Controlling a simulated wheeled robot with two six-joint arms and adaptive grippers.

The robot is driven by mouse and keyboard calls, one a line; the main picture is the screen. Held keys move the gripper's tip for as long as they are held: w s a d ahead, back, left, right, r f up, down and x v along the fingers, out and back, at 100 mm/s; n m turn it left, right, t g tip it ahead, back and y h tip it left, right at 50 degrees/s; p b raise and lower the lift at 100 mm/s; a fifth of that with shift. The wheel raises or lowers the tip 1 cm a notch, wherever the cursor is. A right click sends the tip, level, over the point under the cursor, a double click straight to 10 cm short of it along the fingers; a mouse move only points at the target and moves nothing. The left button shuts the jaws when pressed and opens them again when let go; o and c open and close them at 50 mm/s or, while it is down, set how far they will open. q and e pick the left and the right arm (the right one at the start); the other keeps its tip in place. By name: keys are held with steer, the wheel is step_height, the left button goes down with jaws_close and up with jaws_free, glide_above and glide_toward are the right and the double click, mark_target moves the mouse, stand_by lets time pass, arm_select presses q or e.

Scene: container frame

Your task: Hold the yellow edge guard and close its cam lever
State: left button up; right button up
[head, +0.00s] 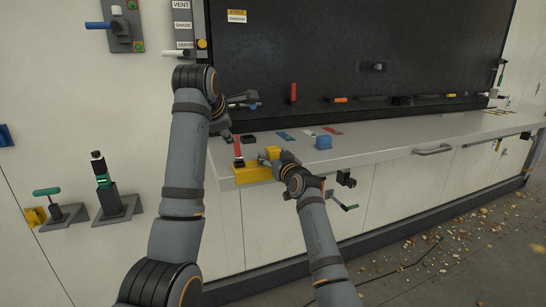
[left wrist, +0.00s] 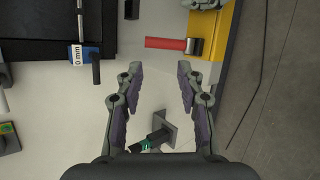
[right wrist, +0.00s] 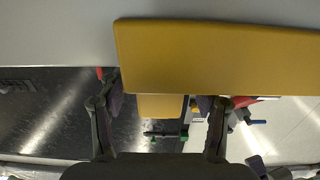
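The yellow edge guard (head: 250,175) sits at the near left corner of the grey ledge. Its red cam lever (head: 238,148) sticks out away from the yellow body; the lever (left wrist: 168,43) and guard (left wrist: 224,45) also show in the left wrist view. My right gripper (head: 270,156) is at the guard's right part. In the right wrist view its open fingers (right wrist: 160,98) are either side of a yellow block (right wrist: 160,108), with gaps visible, below a broad yellow face (right wrist: 220,58). My left gripper (left wrist: 156,75) is open and empty, beside the lever and apart from it.
A blue block (head: 323,142) and small flat pieces (head: 285,136) lie on the grey ledge (head: 390,142). A dark panel (head: 330,50) rises behind it. Two clamp-like fixtures (head: 112,205) are on the wall at left.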

jaws_close()
arm_select(q)
steer(key=shift+w+a+f, duration=0.15)
steer(key=shift+a+f, duration=0.05)
steer(key=shift+a, duration=0.1)
steer(key=c, duration=0.3)
steer(key=a+f+m+h, duration=0.1)
steer(key=a, duration=0.1)
steer(key=w+a+f+m+h, duration=0.1)
steer(key=a, duration=0.1)
steer(key=w+a+f+h, duration=0.1)
steer(key=a+f, duration=0.1)
steer(key=a, duration=0.1)
steer(key=shift+w+a+m+t, duration=0.1)
steer(key=shift+m+t, duration=0.3)
jaws_close()
arm_select(e)
steer(key=shift+a, duration=0.1)
arm_select(q)
steer(key=shift+a+m+h, duration=0.3)
steer(key=shift+a+h, duration=0.05)
steer(key=shift+h, duration=0.25)
